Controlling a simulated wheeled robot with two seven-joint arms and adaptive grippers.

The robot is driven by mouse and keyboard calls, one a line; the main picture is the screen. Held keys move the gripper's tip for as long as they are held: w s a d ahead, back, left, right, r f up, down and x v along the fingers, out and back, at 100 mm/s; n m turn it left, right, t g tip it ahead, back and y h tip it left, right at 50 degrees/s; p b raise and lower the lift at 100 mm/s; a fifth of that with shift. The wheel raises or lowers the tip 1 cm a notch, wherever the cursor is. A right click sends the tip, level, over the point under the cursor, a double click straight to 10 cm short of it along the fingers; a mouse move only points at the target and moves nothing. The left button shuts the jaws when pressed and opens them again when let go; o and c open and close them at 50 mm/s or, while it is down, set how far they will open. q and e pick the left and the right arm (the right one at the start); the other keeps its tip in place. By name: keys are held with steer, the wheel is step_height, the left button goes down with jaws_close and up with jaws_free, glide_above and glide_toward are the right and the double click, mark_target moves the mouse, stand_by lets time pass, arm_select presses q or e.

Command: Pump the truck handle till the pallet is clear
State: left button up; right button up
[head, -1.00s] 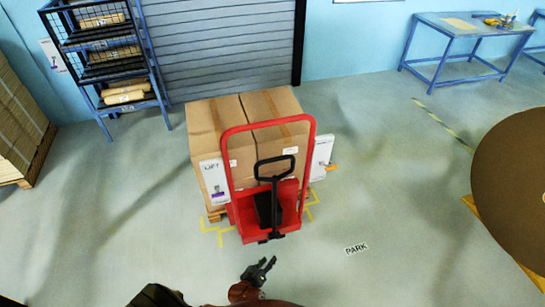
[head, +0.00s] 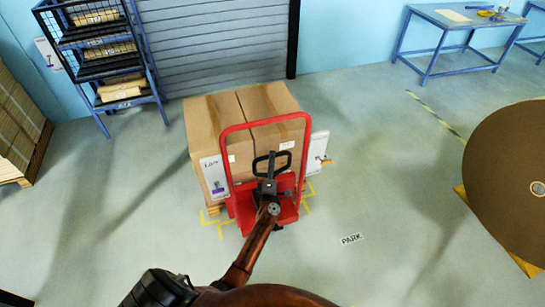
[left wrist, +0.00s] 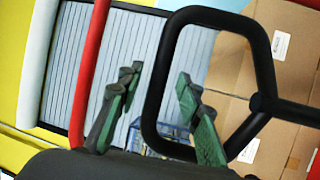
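The red pallet truck (head: 245,207) stands in the middle of the head view with its black loop handle (head: 271,160) upright. Cartons (head: 215,125) sit on a wooden pallet (head: 213,209), mostly hidden beneath them; its height off the floor cannot be told. My left gripper (head: 268,184) is at the handle, just below its loop. In the left wrist view my left gripper (left wrist: 160,105) has its fingers apart, and one side of the loop handle (left wrist: 160,80) shows between them; contact cannot be told. My right gripper is out of view.
A white panel marked LIFT (head: 215,178) is beside the cartons, another white panel (head: 317,150) at their right. A blue rack (head: 157,60) stands back left, a blue bench (head: 447,22) back right, a large brown roll (head: 505,165) at right. The floor around the PARK label (head: 351,239) is clear.

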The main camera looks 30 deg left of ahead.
arm_select(q)
steer(key=shift+x, duration=1.1)
jaws_close()
